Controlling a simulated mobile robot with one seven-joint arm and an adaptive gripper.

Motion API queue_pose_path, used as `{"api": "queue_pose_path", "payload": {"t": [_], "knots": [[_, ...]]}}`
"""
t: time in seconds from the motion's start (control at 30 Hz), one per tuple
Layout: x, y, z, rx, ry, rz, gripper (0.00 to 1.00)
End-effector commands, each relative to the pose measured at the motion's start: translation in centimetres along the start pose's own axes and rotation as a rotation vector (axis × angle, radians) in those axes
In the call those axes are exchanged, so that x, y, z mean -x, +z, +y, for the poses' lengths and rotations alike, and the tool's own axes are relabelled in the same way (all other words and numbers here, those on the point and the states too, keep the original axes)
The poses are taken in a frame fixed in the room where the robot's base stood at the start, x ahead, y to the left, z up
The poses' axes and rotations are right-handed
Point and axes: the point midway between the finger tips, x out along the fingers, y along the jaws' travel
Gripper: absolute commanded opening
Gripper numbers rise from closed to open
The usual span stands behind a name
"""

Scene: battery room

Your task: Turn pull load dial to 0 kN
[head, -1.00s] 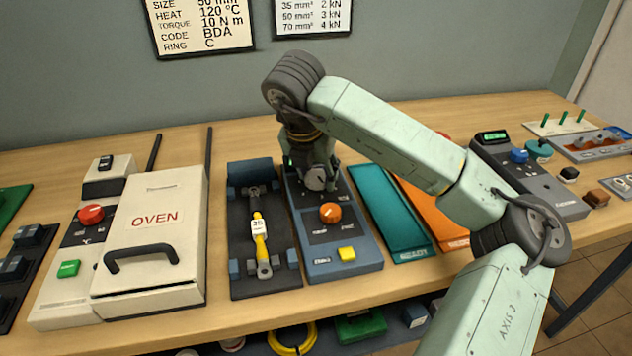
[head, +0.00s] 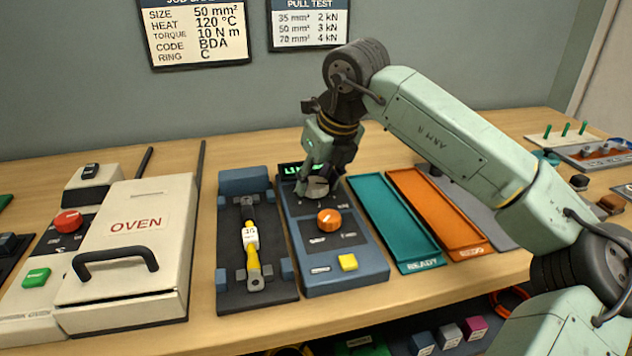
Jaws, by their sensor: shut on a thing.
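The pull tester (head: 345,268) is a blue-grey box in the middle of the bench. It has an orange knob (head: 329,220), a yellow button (head: 348,262), a green-lit display (head: 296,170) at its far end and a grey dial (head: 316,188) below the display. My gripper (head: 322,180) points down over the grey dial and is shut on it. The fingers hide part of the dial and display, so I cannot read the setting. A cable with a yellow sleeve and a white tag (head: 250,236) lies in the dark fixture (head: 230,290) to the left.
A white oven (head: 125,250) stands left of the fixture. A teal tray (head: 395,225) and an orange tray (head: 436,212) lie right of the tester. A wall sheet headed pull test (head: 309,25) lists sizes and kN values. My arm crosses above the right side.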

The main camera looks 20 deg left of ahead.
Motion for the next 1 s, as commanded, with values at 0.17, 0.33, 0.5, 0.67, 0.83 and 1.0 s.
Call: {"api": "queue_pose_path", "payload": {"t": [0.17, 0.33, 0.5, 0.67, 0.83, 1.0], "knots": [[0.11, 0.07, -0.16, 0.151, 0.066, -0.001, 0.14], [0.18, 0.16, -0.25, 0.301, 0.127, -0.001, 0.14], [0.20, 0.23, -0.31, 0.450, 0.190, 0.000, 0.14], [0.18, 0.28, -0.40, 0.582, 0.244, -0.001, 0.14], [0.14, 0.35, -0.45, 0.704, 0.292, -0.001, 0.14], [0.06, 0.32, -0.51, 0.794, 0.331, 0.000, 0.14]]}}
